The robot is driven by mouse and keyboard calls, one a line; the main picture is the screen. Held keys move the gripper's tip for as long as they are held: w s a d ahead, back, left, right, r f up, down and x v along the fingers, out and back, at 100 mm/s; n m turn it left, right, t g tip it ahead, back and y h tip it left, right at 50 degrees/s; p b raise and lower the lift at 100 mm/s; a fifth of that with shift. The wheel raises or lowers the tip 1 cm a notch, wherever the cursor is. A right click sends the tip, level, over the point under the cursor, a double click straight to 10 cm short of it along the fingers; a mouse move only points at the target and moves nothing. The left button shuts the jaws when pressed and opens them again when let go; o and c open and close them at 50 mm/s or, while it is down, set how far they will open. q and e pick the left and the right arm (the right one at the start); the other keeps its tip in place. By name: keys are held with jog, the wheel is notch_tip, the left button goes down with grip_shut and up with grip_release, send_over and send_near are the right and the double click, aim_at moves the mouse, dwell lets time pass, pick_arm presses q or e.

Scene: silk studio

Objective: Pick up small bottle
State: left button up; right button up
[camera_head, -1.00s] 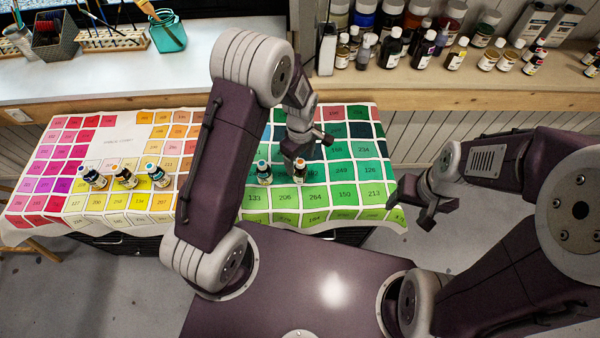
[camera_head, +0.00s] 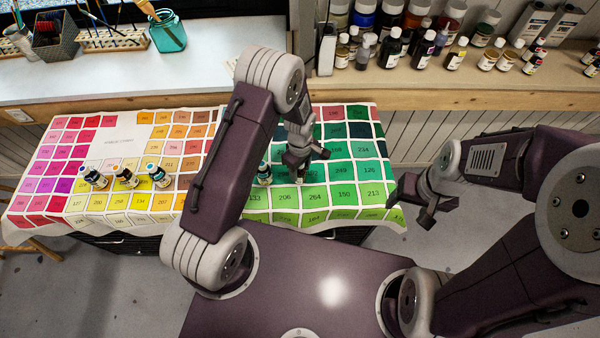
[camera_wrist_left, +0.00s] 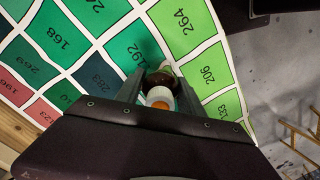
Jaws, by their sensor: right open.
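A small dark bottle (camera_wrist_left: 159,80) with a white and orange cap stands on a green part of the colour chart (camera_head: 345,197). In the left wrist view it sits between the two fingers of my left gripper (camera_wrist_left: 158,92). My right gripper (camera_head: 414,209) is open and empty off the chart's right edge.
Several small bottles, one of them the dark bottle (camera_head: 125,178), stand on the chart's yellow part at left. A shelf (camera_head: 210,75) behind holds a teal jar (camera_head: 168,34) at left and many paint bottles at right. The chart's front right is clear.

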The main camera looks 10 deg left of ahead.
pick_arm(q)
grip_shut()
jog(key=shift+w+r, duration=0.1)
jog(key=shift+r, duration=0.4)
notch_tip(320, 180, up, 3)
jog(key=shift+f, duration=0.1)
jog(key=s+d+r+b, duration=0.1)
jog(key=s+d+r, duration=0.2)
jog(key=s+r, duration=0.4)
jog(key=s, duration=0.4)
jog(key=shift+d, duration=0.4)
jog(key=shift+r, duration=0.1)
